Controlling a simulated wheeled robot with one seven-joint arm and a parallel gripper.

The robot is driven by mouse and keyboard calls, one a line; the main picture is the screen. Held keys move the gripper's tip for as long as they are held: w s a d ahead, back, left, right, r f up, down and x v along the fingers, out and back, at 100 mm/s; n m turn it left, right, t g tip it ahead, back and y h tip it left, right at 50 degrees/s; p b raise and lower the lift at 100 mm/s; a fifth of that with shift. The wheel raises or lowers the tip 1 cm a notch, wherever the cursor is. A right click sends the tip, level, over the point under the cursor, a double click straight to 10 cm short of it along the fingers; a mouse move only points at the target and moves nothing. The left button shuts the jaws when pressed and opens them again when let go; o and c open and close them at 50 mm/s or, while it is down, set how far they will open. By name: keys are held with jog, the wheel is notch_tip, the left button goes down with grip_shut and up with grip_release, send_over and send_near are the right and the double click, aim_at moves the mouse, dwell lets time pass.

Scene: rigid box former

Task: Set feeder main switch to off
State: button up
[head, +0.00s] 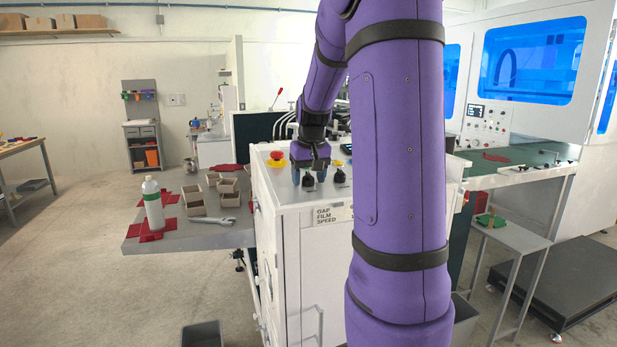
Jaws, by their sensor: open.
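My gripper (311,170) is open and points down over the top of the white feeder cabinet (293,268). Black rotary knobs stand on the cabinet top: one (308,182) is just below and in front of my fingers, and another (339,177) is to its right. I cannot tell which control is the main switch or how it is set. I also cannot tell whether my fingers touch a knob. A red mushroom button on a yellow base (276,158) is left of my gripper. My arm hides the right part of the panel.
A grey table (190,236) left of the cabinet holds a white bottle (153,204), small grey-brown boxes (193,202), a wrench (213,220) and red flat blanks. A green conveyor (525,158) lies to the right. A dark bin (202,334) stands on the floor.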

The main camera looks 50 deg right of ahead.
jog(key=v, duration=1)
jog(key=shift+r, duration=0.35)
jog(key=shift+s+a, duration=0.1)
jog(key=shift+a, duration=0.05)
jog(key=s+a+n+t, duration=0.1)
jog(key=s+a, duration=0.1)
jog(key=a, duration=0.6)
jog(key=s+a+n+t, duration=0.1)
jog(key=s+a+n, duration=0.15)
jog(key=a, duration=0.55)
jog(key=s+a+f+n+t+y, duration=0.1)
jog(key=s+a+f, duration=0.3)
jog(key=s+a, duration=0.8)
jog(key=shift+a+f+n, duration=0.4)
jog(key=shift+a+n, duration=0.4)
jog(key=shift+n, duration=0.05)
jog(key=shift+s, duration=0.1)
